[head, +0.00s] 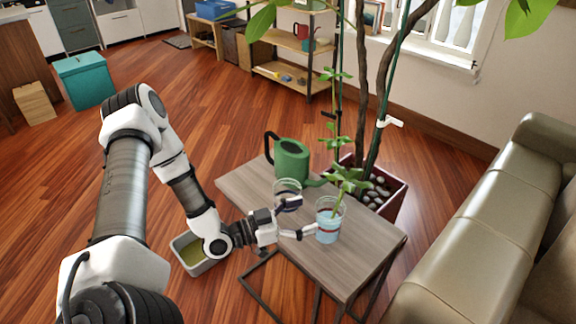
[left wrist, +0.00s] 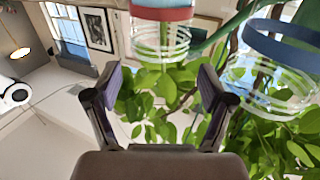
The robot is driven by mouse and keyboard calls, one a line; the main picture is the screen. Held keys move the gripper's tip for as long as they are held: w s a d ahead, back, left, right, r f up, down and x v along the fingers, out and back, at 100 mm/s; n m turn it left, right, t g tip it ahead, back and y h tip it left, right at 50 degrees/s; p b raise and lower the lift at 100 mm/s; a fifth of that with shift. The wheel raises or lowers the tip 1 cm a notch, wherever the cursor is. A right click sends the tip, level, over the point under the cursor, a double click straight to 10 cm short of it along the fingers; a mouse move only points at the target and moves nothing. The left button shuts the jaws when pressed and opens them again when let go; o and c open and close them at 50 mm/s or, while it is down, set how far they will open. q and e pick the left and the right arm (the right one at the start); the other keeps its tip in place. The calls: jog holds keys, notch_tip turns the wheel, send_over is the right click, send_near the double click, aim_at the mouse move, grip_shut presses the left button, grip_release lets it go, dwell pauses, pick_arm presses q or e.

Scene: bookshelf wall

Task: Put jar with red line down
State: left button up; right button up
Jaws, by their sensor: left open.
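The jar with the red line (head: 328,232) is clear glass with a red band. It stands upright on the small wooden side table (head: 250,190), with bluish water and a green cutting in it. My left gripper (head: 299,217) is open just left of this jar, its fingers pointing toward it. In the left wrist view, the red-banded jar (left wrist: 162,14) is at the top centre, beyond the spread fingertips of the left gripper (left wrist: 157,82). Nothing is between the fingers. My right gripper is not in view.
A second glass jar (head: 288,187) with a dark blue band stands behind the gripper; it also shows in the wrist view (left wrist: 283,36). A green watering can (head: 292,160) is at the table's back. A planter (head: 395,197) and sofa (head: 470,225) flank the right. The table's front right is clear.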

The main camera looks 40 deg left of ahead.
pick_arm(q)
jog(key=p+v, duration=0.1)
jog(key=v, duration=0.3)
jog(key=shift+s+a, duration=0.15)
jog(key=shift+s, duration=0.2)
jog(key=s+d+f+m+g+p, duration=0.1)
jog(key=d+f+g+p, duration=0.2)
jog(key=d+g, duration=0.35)
jog(key=s+d+f+m+g+p, duration=0.1)
jog(key=s+d+f+g+p, duration=0.15)
jog(key=d, duration=0.75)
jog(key=s+a+f+n+g+y, duration=0.2)
jog(key=s+f+n+g+y, duration=0.1)
jog(key=s, duration=0.3)
jog(key=s+a+f+n+g+y+p, duration=0.1)
jog(key=s+a+f+n+g+y, duration=0.1)
jog(key=s, duration=0.4)
jog(key=n+g+y, duration=0.1)
jog(key=y, duration=0.1)
jog(key=shift+s+a+f+n+g+y, duration=0.15)
jog(key=shift+a+f+n+g+y, duration=0.15)
jog(key=shift+a+f+y, duration=0.1)
